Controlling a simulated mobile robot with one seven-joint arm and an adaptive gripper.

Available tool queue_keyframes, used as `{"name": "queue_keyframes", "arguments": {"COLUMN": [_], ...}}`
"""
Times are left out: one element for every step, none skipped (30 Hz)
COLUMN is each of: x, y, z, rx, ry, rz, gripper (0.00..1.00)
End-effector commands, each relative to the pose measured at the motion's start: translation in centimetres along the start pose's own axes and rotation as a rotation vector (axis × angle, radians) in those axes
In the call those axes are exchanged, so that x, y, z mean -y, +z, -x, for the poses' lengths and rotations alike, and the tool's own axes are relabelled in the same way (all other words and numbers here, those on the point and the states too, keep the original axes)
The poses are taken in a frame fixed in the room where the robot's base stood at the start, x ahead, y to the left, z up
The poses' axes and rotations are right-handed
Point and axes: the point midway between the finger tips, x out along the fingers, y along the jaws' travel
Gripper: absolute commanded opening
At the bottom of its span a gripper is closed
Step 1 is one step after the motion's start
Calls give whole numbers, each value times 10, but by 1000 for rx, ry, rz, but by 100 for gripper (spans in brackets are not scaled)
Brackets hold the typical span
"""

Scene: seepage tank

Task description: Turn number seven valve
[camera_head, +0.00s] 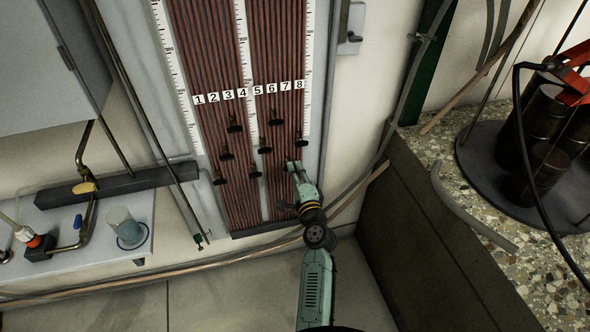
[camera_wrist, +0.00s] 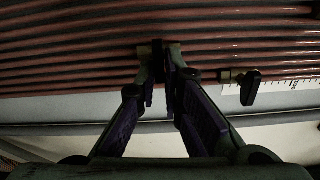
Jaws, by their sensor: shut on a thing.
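My gripper (camera_head: 293,165) reaches up to the panel's lower right, below label 7 (camera_head: 285,86). It covers the valve there, which fits the number seven valve. In the wrist view this valve (camera_wrist: 158,62) shows as a dark handle with a brass-coloured body. My fingertips (camera_wrist: 165,72) are shut on the handle, one on each side. Its exact turn angle is hard to tell.
A neighbouring valve, likely number eight (camera_head: 301,140), sits just above right of my gripper; it also shows in the wrist view (camera_wrist: 250,87). Valve five (camera_head: 264,149) is to the left. A stone-topped dark ledge (camera_head: 425,230) stands right. A shelf (camera_head: 95,235) is left.

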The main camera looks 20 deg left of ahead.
Motion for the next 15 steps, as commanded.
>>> {"name": "queue_keyframes", "arguments": {"x": [-1, -1, -2, -2, -2, -2, -2, -2, -3, -3, -3, -3, -3, -3, -3], "y": [0, 0, 0, 0, 0, 0, 0, 0, 0, 0, 0, 0, 0, 0, 0], "z": [0, 0, 0, 0, 0, 0, 0, 0, 0, 0, 0, 0, 0, 0, 0], "rx": [-1, -1, -1, -1, -1, -1, -1, -1, -1, -1, -1, 0, 0, 0, 0], "ry": [2, 2, 2, 2, 2, 3, 3, 3, 3, 3, 3, 3, 4, 4, 4], "rz": [-16, -22, -28, -32, -36, -40, -42, -43, -45, -45, -46, -46, -46, -46, -45], "gripper": [0, 0, 0, 0, 0, 0, 0, 0, 0, 0, 0, 0, 0, 0, 0]}}
